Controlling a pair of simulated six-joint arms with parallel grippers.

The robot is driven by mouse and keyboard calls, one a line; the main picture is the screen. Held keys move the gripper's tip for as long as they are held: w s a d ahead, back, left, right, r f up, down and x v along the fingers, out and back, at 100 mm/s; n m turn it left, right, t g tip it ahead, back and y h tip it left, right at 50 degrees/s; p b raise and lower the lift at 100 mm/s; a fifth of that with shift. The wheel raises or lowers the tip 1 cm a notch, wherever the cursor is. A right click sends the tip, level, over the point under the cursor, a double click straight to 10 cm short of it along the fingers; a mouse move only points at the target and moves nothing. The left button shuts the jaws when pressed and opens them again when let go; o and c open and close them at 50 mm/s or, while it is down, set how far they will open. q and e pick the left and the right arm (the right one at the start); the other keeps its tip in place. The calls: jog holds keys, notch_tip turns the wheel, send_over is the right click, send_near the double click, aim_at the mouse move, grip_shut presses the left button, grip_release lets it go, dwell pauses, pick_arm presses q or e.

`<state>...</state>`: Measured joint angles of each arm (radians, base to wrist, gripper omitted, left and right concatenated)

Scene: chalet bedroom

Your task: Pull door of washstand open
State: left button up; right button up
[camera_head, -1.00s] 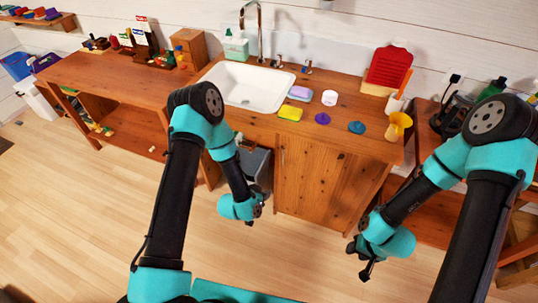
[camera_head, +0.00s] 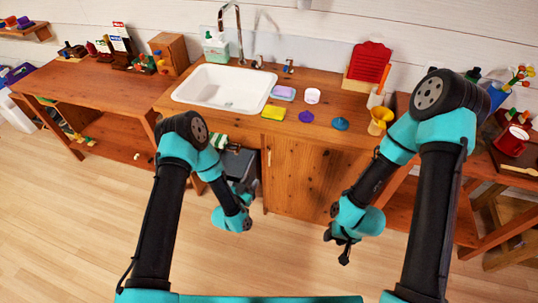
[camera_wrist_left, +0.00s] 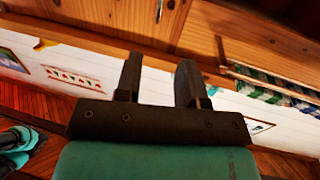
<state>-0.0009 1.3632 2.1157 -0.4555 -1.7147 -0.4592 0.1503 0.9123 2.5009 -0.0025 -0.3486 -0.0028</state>
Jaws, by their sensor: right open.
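The wooden washstand (camera_head: 180,103) has a white basin in its top. Its plank door (camera_head: 310,182) on the right looks closed. A small metal handle (camera_head: 269,157) sits near the door's upper left edge; what looks like this handle also shows at the top of the left wrist view (camera_wrist_left: 159,11). My left gripper (camera_head: 250,189) is in front of the washstand, left of the door and below handle height in the picture. In the left wrist view its fingers (camera_wrist_left: 158,82) are apart and empty, clear of the handle. My right gripper (camera_head: 342,252) hangs open, right of the door's front.
A grey bin (camera_head: 240,165) and a striped green-white cloth (camera_head: 218,141) are in the open space left of the door. The wooden floor in front is clear.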

pick_arm(q)
jog(key=x, duration=1.6)
jog(key=shift+w+d, duration=0.15)
jog(key=shift+w, duration=0.25)
jog(key=shift+c, duration=0.2)
grip_shut()
jog(key=shift+r, duration=0.1)
